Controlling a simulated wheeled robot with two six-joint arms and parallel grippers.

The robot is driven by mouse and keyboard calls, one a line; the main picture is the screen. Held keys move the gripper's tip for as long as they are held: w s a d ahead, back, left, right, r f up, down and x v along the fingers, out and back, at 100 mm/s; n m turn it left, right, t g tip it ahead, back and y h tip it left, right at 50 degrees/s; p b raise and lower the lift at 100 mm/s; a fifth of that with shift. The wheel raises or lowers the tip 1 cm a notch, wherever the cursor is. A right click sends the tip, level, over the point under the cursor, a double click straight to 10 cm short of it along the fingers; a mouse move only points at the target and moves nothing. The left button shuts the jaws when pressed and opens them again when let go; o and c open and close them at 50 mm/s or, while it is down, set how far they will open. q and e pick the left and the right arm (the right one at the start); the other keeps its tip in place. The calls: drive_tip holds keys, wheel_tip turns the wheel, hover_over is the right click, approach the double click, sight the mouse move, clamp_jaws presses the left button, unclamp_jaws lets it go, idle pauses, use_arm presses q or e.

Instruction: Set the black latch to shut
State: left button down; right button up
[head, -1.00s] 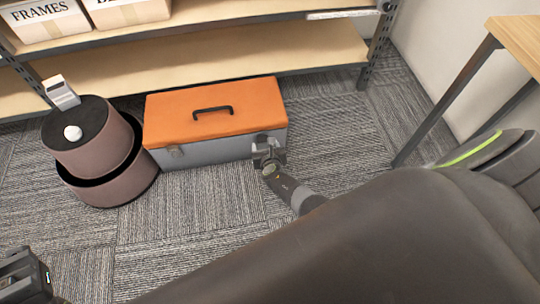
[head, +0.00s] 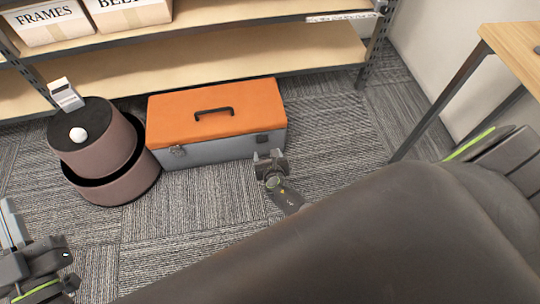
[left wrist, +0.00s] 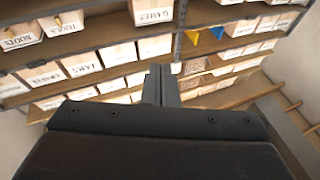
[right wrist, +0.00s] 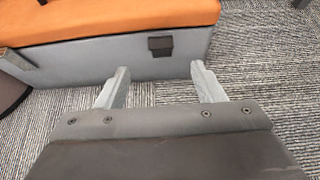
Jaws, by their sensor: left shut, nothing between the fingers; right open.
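The toolbox (head: 222,152) has an orange lid (head: 180,118) that is down on its grey body. The black latch (head: 262,139) is on the right part of its front, just under the lid edge; it also shows in the right wrist view (right wrist: 160,46). It looks flat against the front, but its exact setting is hard to tell. My right gripper (head: 270,155) is open and empty in front of the black latch, apart from it; its fingers (right wrist: 158,86) point towards the box. My left gripper (head: 10,212) is shut and empty at the far left, away from the box.
A greyer latch (head: 177,151) sits at the box's left front. Stacked round brown containers (head: 98,150) stand close on the left, with a white ball (head: 78,134) on top. A shelf (head: 210,62) is behind, a table (head: 510,45) at right. Carpet in front is clear.

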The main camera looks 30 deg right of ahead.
use_arm(q)
wheel_tip(320, 180, down, 13)
drive_tip(key=s+n+g+h+p, duration=0.1)
drive_tip(key=s+g, duration=0.1)
drive_tip(key=g, duration=0.6)
drive_tip(key=shift+g+p, duration=0.3)
drive_tip(key=shift+p, duration=0.1)
use_arm(e)
drive_tip(key=shift+v, duration=2.3)
use_arm(q)
drive_tip(key=shift+f, duration=0.1)
